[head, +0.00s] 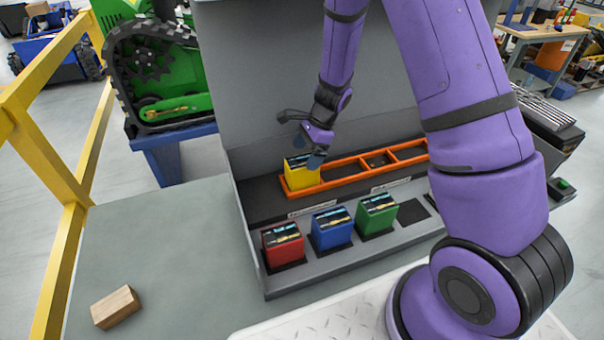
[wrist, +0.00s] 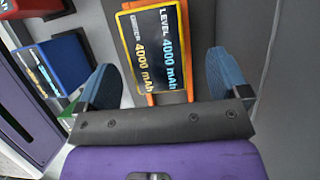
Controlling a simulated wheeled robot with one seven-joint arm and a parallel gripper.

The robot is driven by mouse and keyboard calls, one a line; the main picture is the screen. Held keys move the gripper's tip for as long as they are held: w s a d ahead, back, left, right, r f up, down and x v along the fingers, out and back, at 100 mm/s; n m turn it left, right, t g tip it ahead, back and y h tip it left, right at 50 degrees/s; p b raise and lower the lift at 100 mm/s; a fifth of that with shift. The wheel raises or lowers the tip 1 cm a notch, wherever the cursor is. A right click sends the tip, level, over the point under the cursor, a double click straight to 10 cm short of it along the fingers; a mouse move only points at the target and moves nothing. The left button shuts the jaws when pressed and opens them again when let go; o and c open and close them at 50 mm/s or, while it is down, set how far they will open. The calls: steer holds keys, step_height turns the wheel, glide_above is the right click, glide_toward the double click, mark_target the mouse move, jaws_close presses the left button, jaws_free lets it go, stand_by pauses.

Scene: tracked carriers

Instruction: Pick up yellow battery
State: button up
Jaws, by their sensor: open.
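The yellow battery (head: 302,174) stands upright in the left end slot of an orange rack (head: 343,172) on the upper shelf. In the wrist view, the yellow battery (wrist: 157,48) shows its dark labelled top, and part of the orange rack (wrist: 189,70) shows beside it. My gripper (head: 308,150) is open just above and beside the battery. In the wrist view, the two blue fingertips of my gripper (wrist: 160,80) are spread wide, with the battery ahead of the gap between them. I cannot tell whether a finger touches it.
Red (head: 283,246), blue (head: 331,229) and green (head: 376,214) batteries stand on the lower step in front. An empty dark slot (head: 412,211) lies right of the green one. A grey panel rises behind the rack. A wooden block (head: 116,307) lies on the grey tabletop at left.

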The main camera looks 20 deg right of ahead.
mark_target(302, 160)
steer(key=shift+s+x, duration=0.2)
steer(key=shift+x, duration=2.45)
steer(key=shift+a, duration=0.1)
steer(key=shift+c, duration=0.2)
steer(key=shift+r, duration=0.1)
steer(key=c, duration=1.5)
steer(key=shift+r, duration=0.1)
